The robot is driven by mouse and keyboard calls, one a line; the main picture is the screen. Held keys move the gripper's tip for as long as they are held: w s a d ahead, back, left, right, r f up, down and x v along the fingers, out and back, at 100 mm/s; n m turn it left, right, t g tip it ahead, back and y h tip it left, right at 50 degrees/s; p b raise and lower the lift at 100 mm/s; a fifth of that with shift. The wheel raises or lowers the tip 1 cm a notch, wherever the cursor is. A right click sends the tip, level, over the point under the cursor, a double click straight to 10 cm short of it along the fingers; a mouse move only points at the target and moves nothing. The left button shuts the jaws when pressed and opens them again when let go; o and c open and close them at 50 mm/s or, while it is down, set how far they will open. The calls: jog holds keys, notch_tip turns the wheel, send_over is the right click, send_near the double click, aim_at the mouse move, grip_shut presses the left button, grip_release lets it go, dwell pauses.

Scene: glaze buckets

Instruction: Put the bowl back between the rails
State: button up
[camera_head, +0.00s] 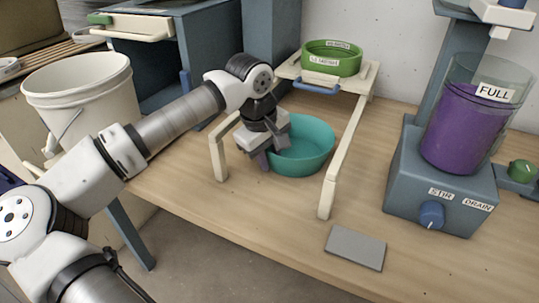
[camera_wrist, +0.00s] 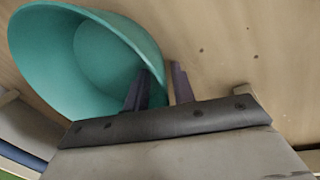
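The teal bowl (camera_head: 303,146) sits between the two cream rails, at or close to the table top; I cannot tell whether it touches. My gripper (camera_head: 270,155) reaches down at the bowl's left side. In the wrist view, one finger of my gripper (camera_wrist: 160,85) is inside the bowl (camera_wrist: 80,60) and the other is outside it. The fingers are close together with the rim between them and look shut on it. The left rail (camera_head: 218,158) stands beside my gripper. The right rail (camera_head: 340,165) stands clear on the bowl's other side.
A green labelled container (camera_head: 331,61) stands on the shelf behind the bowl. A blue mixer (camera_head: 440,190) with a purple-filled tank is at right. A grey plate (camera_head: 355,247) lies in front of the right rail. A white bucket (camera_head: 80,95) is at left.

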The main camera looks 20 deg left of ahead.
jog(key=shift+r, duration=0.1)
jog(key=shift+r+p, duration=0.25)
jog(key=shift+p, duration=0.1)
jog(key=v, duration=1.1)
jog(key=shift+r, duration=0.35)
